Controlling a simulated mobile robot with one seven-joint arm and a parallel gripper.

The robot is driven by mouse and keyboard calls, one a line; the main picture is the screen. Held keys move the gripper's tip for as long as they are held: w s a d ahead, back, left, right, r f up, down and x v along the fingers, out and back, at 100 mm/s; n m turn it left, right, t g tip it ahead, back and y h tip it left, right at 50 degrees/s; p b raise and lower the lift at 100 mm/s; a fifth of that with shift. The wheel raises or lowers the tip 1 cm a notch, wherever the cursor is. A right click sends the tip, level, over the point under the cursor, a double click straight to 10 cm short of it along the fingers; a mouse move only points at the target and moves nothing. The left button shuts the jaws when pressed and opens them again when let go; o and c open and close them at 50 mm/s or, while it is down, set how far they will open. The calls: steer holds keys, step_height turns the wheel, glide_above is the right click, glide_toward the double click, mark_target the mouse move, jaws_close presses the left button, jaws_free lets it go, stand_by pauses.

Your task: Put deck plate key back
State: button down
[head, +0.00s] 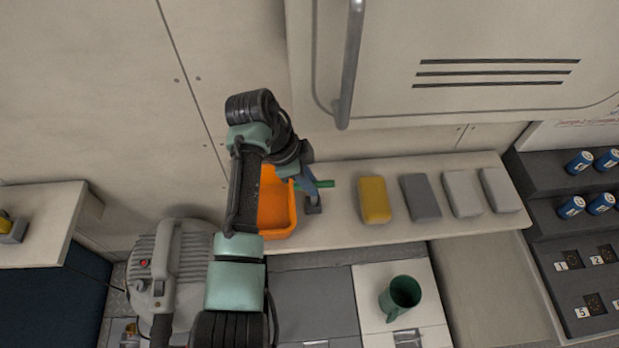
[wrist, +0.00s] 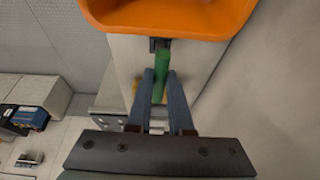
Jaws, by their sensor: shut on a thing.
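The orange bin (head: 276,212) stands on the shelf beside my gripper, partly hidden by my arm. I cannot tell whether the key touches the bin or shelf.
The pale shelf (head: 340,232) carries a yellow block (head: 374,199) and several grey ones to the right. A vertical handle (head: 350,65) hangs above. A green mug (head: 400,294) stands below the shelf. Blue cans (head: 571,207) sit in a dark rack at the right.

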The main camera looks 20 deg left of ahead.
steer(key=shift+f, duration=0.25)
stand_by(0.3)
steer(key=shift+f+b, duration=0.4)
steer(key=shift+f, duration=0.05)
steer(key=shift+f, duration=0.1)
stand_by(0.8)
steer(key=c, duration=0.7)
jaws_free()
steer(key=shift+c, duration=0.2)
steer(key=v, duration=1.3)
steer(key=shift+p, duration=0.3)
